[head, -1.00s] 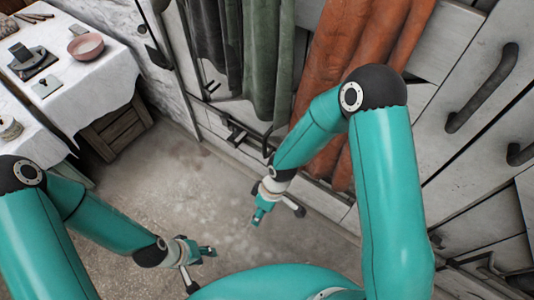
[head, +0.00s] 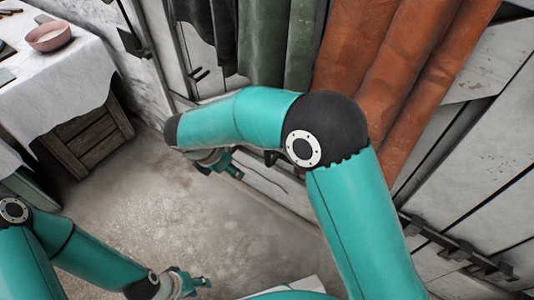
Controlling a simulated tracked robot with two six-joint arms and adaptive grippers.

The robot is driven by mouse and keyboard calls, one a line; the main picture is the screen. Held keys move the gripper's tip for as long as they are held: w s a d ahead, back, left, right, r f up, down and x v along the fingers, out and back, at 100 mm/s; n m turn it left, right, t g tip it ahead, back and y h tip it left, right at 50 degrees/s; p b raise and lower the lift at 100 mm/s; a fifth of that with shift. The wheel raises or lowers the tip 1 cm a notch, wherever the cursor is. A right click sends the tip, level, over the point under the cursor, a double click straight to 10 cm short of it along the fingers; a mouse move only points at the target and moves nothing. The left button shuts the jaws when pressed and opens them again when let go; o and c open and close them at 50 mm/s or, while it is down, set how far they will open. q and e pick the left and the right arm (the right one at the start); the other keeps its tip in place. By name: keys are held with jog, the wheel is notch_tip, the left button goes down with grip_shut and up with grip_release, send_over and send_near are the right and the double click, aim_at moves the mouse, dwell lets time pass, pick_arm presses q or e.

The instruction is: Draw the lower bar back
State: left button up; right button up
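A dark metal bar with brackets (head: 455,245) runs low across the pale plank doors at the lower right. I cannot tell whether it is the lower bar. A small dark piece (head: 271,157) shows just under my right arm's elbow, mostly hidden by the arm. My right gripper (head: 228,168) hangs beyond the bent forearm, over the floor near the door front, apart from the bar at the right. Its fingers are partly hidden. My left gripper (head: 195,283) is low at the bottom of the head view, over bare floor, with nothing visible in it. Its finger gap is too small to judge.
Orange-brown (head: 400,70) and green (head: 262,42) cloths hang in front of the doors. A white-covered table (head: 75,75) with a pink bowl (head: 49,37) stands at the upper left, a wooden crate (head: 92,140) beneath it. The floor (head: 150,205) between is clear.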

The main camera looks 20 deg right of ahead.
jog(key=b, duration=0.2)
send_over(267, 163)
jog(key=a, duration=0.2)
jog(key=b+x, duration=0.1)
jog(key=x, duration=0.1)
jog(key=b+x, duration=0.1)
jog(key=x, duration=0.1)
jog(key=shift+s+d, duration=0.1)
jog(key=shift+d, duration=0.2)
jog(key=shift+d+f, duration=0.2)
jog(key=shift+f, duration=0.3)
jog(key=shift+c, duration=0.3)
grip_shut()
jog(key=shift+a, duration=0.1)
